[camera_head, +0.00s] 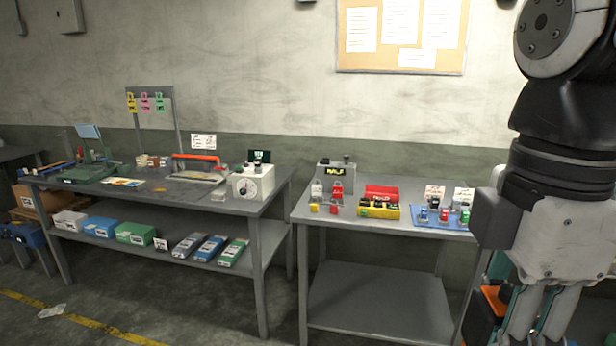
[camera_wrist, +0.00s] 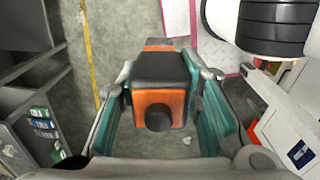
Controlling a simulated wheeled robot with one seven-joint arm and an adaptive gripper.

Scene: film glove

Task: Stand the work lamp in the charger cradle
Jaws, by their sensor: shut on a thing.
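In the wrist view, an orange and black boxy thing with a round black knob, which looks like the work lamp (camera_wrist: 172,102), sits between the teal-padded fingers of my gripper (camera_wrist: 160,118). The fingers are closed on its two sides, and it is clear of the tables, over the floor. In the head view my gripper (camera_head: 537,318) hangs at the lower right, cut off by the frame edge. An orange and black thing (camera_head: 496,301) shows just left of it, partly hidden; I cannot tell if it is the same lamp. I cannot pick out the charger cradle in either view.
A grey table (camera_head: 330,217) holds a red box (camera_head: 381,192), a yellow box (camera_head: 378,211) and a blue tray (camera_head: 440,220). Its lower shelf (camera_head: 380,300) is empty. A cluttered table (camera_head: 160,199) stands left.

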